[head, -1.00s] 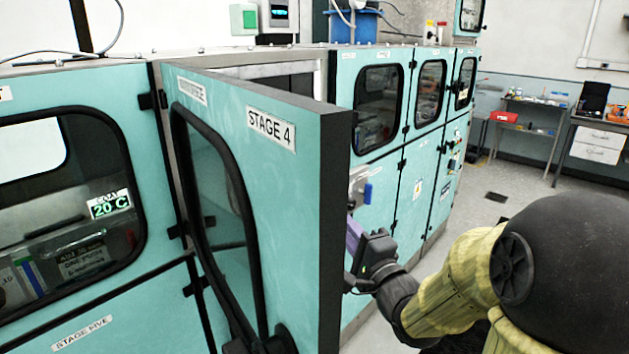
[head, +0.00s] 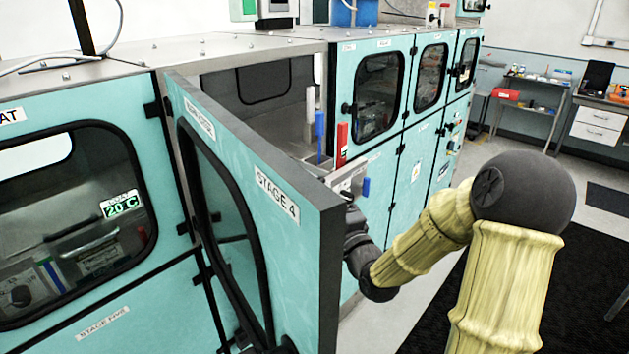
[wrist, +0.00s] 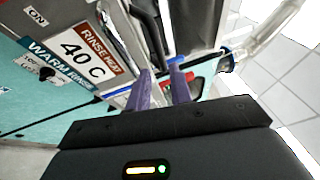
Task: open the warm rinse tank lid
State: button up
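In the wrist view a label reading WARM RINSE (wrist: 60,62) sits under a RINSE HEAT 40 C display (wrist: 84,47). Beside it are dark bars like a handle (wrist: 150,35); I cannot tell for sure whether they belong to the tank lid. My gripper (wrist: 162,82) has two purple fingers set apart with a gap between them, pointing toward these bars. I see nothing clearly held. In the head view my gripper's fingers are hidden behind the open Stage 4 door (head: 235,165); only the dark wrist shows at its right edge.
The Stage 4 door stands swung out, close to my forearm. Inside the open bay are a blue upright part (head: 320,135) and a red one (head: 342,142). Closed teal cabinets (head: 405,165) run on to the right. The floor at right is clear, with a black mat (head: 440,310).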

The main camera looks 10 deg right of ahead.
jog(key=p+x, duration=0.1)
jog(key=x, duration=0.6)
jog(key=shift+w+a+p, duration=0.1)
jog(key=shift+w+p, duration=0.3)
grip_shut()
